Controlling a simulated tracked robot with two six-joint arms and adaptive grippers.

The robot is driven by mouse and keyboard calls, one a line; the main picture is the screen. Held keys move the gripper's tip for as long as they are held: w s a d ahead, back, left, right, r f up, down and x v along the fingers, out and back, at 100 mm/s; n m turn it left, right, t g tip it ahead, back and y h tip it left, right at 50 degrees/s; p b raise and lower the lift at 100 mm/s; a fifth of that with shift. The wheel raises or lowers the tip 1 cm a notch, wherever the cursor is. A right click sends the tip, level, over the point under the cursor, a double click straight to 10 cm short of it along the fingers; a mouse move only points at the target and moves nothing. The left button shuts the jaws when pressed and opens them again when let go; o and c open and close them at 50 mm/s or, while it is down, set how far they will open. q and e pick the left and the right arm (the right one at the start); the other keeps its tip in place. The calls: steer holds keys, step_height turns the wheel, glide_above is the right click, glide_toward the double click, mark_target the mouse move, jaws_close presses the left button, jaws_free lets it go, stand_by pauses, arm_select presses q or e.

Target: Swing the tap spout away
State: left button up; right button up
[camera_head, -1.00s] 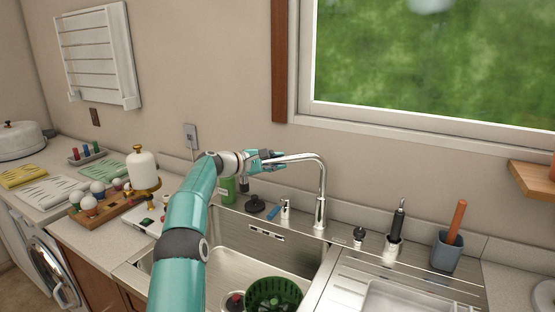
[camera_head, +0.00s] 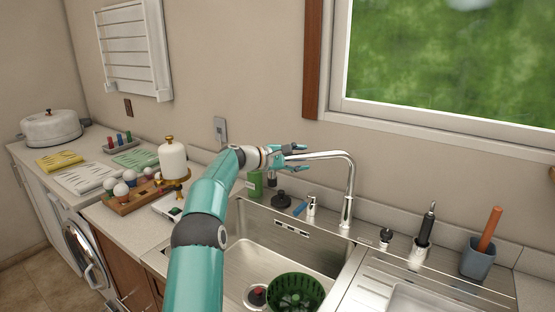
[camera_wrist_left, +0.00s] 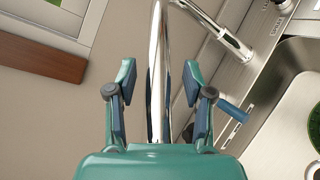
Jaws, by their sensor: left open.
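The chrome tap (camera_head: 348,196) stands upright behind the sink, and its spout (camera_head: 330,155) reaches to the left. My left gripper (camera_head: 302,156) is at the free end of the spout, with its fingers apart. In the left wrist view the spout (camera_wrist_left: 158,50) runs between the two open fingers of the gripper (camera_wrist_left: 159,78), with a gap visible on each side. The spout's outlet end is hidden by the gripper. My right gripper is in no view.
The sink (camera_head: 262,258) lies below, with a green colander (camera_head: 283,291) in it. A brush holder (camera_head: 478,260) is at right.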

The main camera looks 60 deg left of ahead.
arm_select(q)
steer(key=v, duration=1)
steer(key=shift+a+f, duration=0.1)
steer(key=shift+f, duration=0.05)
